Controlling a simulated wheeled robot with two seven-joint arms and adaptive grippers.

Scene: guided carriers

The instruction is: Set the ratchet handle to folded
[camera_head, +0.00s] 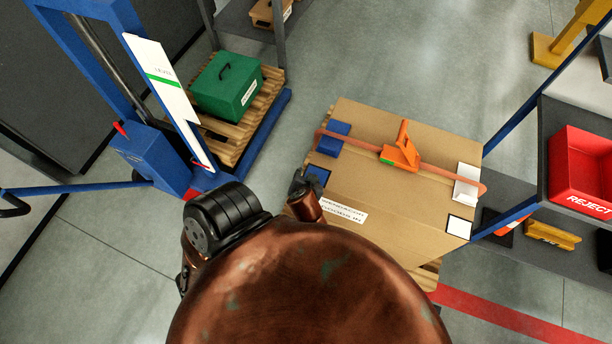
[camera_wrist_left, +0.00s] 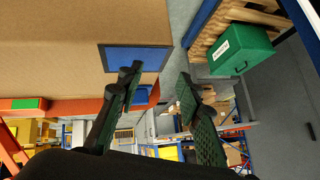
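The orange ratchet (camera_head: 400,157) sits on the strap (camera_head: 440,174) across the top of a cardboard carton (camera_head: 385,205). Its handle (camera_head: 404,133) stands raised from the body. A green mark shows at its base. In the left wrist view, an orange part with a green patch (camera_wrist_left: 27,104) shows at the left edge. My left gripper (camera_head: 301,183) is by the carton's left edge, near a blue patch and apart from the ratchet. In the left wrist view its two dark fingers (camera_wrist_left: 158,76) are spread with nothing between them. My right gripper is not in view.
A green case (camera_head: 226,86) stands on a pallet on a blue lift truck (camera_head: 150,150) to the left. A shelf with a red reject bin (camera_head: 582,170) stands at the right. A blue rail runs close to the carton's right side. Open floor lies behind the carton.

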